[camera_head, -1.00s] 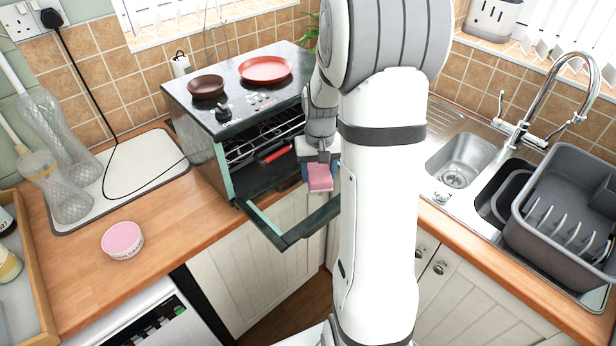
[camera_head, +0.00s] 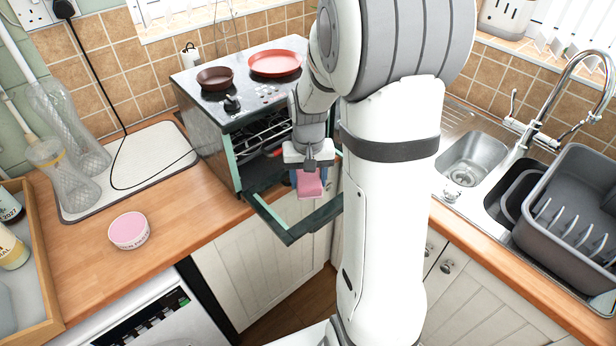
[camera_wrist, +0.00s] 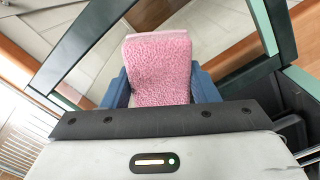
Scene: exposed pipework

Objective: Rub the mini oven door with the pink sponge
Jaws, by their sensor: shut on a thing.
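The mini oven (camera_head: 215,125) stands on the counter at the back. Its door (camera_head: 283,228) hangs open, lowered outward past the counter's front edge. My gripper (camera_head: 308,178) is shut on the pink sponge (camera_head: 310,186), above the open door. In the wrist view the sponge (camera_wrist: 158,68) sits between the blue fingers, with the door's dark frame (camera_wrist: 85,50) around and beyond it. I cannot tell whether the sponge touches the door. My arm hides the right side of the oven and door.
A brown pan (camera_head: 215,78) and a red plate (camera_head: 275,64) sit on the oven top. The sink (camera_head: 470,160) and a grey dish rack (camera_head: 570,215) are at right.

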